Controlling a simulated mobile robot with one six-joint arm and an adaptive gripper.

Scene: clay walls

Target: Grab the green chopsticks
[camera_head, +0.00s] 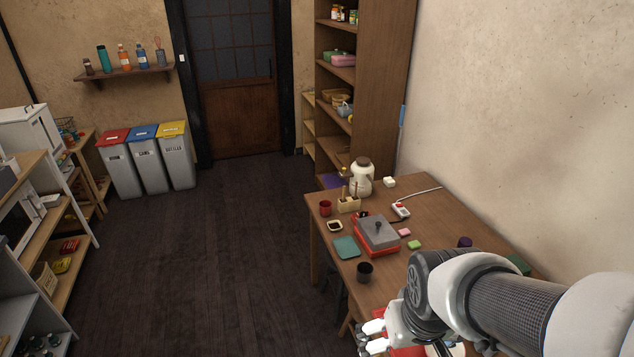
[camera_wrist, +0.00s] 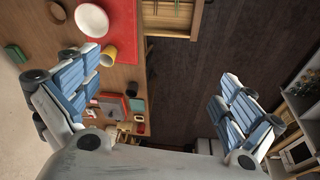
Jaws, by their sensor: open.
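My gripper (camera_head: 366,338) is at the lower right of the head view, by the table's near left edge. In the wrist view, my gripper (camera_wrist: 162,98) has its blue-grey fingers wide apart, with nothing between them. The left finger shows against the table and the right one against the dark floor. My arm hides part of the table's near end.
The table bears a grey-topped red box (camera_head: 378,236), a dark cup (camera_head: 364,272), a teal square (camera_head: 346,247), a red mug (camera_head: 325,208) and a cream jar (camera_head: 361,178). Floor left is clear.

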